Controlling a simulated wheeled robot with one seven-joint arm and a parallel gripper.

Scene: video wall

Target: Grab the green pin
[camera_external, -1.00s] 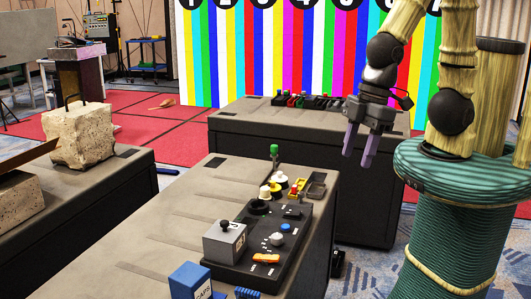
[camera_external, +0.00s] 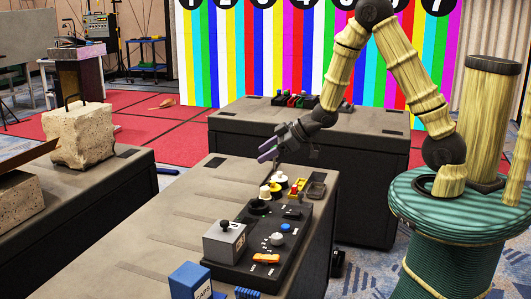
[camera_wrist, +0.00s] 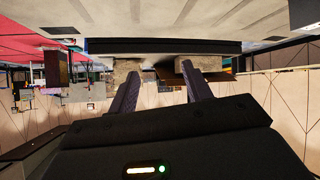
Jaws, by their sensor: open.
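The green pin is not visible now in either view. In the external view, my gripper (camera_external: 264,151) covers the spot near the far end of the middle table where it stood earlier. My gripper points left, with two purple fingers apart, above the table (camera_external: 180,210). Whether the fingers are beside or around the pin cannot be told. In the wrist view, the fingers of my gripper (camera_wrist: 160,73) are spread, with no pin seen between them.
A black control panel (camera_external: 270,240) and blue box (camera_external: 190,281) stand nearer the camera. A second table (camera_external: 370,122) with coloured items stands behind; stone blocks (camera_external: 82,137) are left.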

